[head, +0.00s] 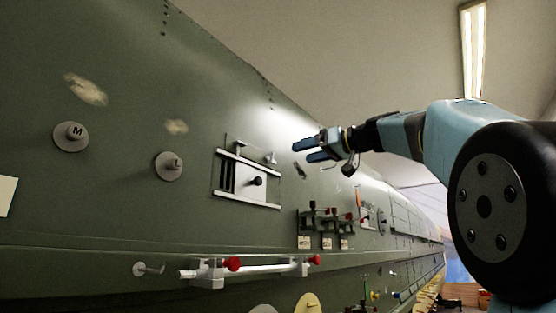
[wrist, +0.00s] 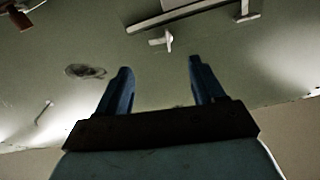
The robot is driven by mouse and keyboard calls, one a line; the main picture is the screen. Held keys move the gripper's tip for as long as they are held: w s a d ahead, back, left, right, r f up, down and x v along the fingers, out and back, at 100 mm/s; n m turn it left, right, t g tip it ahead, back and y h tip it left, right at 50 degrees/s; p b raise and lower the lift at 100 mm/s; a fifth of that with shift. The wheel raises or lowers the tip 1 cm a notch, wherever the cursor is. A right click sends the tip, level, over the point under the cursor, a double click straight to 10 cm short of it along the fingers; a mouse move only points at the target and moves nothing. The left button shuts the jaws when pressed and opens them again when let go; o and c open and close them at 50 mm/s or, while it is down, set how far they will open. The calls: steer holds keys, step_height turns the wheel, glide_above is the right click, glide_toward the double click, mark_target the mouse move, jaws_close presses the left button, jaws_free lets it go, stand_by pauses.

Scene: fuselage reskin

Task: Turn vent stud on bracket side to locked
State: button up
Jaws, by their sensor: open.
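The vent (head: 250,180) is a pale framed sliding panel with a dark knob, on the green fuselage skin. A small pale winged stud (head: 270,158) sits at its upper right, on the side towards the brackets (head: 325,222). In the wrist view this stud (wrist: 161,40) shows near the top middle, beside the vent's rail (wrist: 185,12), beyond the fingertips. Its lock marking cannot be read. My gripper (head: 304,150) is open and empty, right of the stud and apart from it. Both blue fingers also show in the wrist view (wrist: 160,68).
Brackets with red knobs stand out below right of the vent. A pale bar with red knobs (head: 265,266) runs below. Round caps marked M (head: 70,137) and L (head: 169,166) lie left. A dark scuff (wrist: 85,71) marks the skin.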

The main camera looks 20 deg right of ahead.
mark_target(280, 159)
steer(key=x, duration=0.9)
steer(key=shift+w+a, duration=0.2)
